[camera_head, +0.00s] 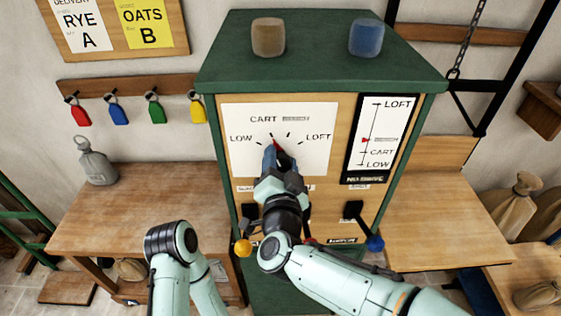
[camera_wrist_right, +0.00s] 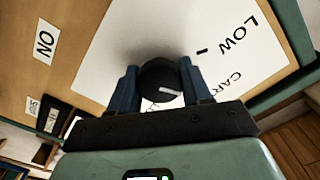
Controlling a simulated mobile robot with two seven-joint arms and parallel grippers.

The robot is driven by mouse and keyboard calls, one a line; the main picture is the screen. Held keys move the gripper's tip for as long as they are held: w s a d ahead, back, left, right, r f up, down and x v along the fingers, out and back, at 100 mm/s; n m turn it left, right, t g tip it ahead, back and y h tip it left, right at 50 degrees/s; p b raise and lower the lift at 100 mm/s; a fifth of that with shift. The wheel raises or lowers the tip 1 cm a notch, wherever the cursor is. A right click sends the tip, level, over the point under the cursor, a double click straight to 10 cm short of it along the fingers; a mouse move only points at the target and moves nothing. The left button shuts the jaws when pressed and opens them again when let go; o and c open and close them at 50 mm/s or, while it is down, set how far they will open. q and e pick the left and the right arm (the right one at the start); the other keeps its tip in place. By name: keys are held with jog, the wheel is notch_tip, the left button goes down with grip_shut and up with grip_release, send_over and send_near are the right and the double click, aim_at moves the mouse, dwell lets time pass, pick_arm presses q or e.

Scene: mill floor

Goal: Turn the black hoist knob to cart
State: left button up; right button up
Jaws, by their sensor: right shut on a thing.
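The black hoist knob (camera_wrist_right: 158,78) sits on the white dial plate (camera_head: 234,157), which is lettered LOW, CART and LOFT. My right gripper (camera_head: 272,160) is shut on the knob, with a blue finger on each side of it in the right wrist view (camera_wrist_right: 160,88). A white line on the knob points right in that view, roughly toward the CART side. In the head view, the gripper hides most of the knob; a small red tip shows above the fingers. The left arm shows at the lower left, but its gripper is out of view.
A level gauge (camera_head: 377,125) right of the dial has its red marker between CART and LOFT. Below are a yellow-ended lever (camera_head: 243,247) and a blue-ended lever (camera_head: 375,242). Wooden benches flank the green cabinet (camera_head: 318,75). Coloured tags hang at left.

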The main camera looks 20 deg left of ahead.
jog(key=o, duration=1.1)
jog(key=shift+c, duration=0.2)
jog(key=shift+s+d+f, duration=0.1)
jog(key=shift+s+d, duration=0.05)
jog(key=shift+s, duration=0.4)
pick_arm(q)
jog(key=s+f+b, duration=0.2)
jog(key=f, duration=0.1)
jog(key=shift+s+f+b, duration=0.2)
jog(key=shift+f+b, duration=0.05)
jog(key=shift+b, duration=0.05)
pick_arm(e)
jog(key=v, duration=1.2)
jog(key=shift+s+d, duration=0.1)
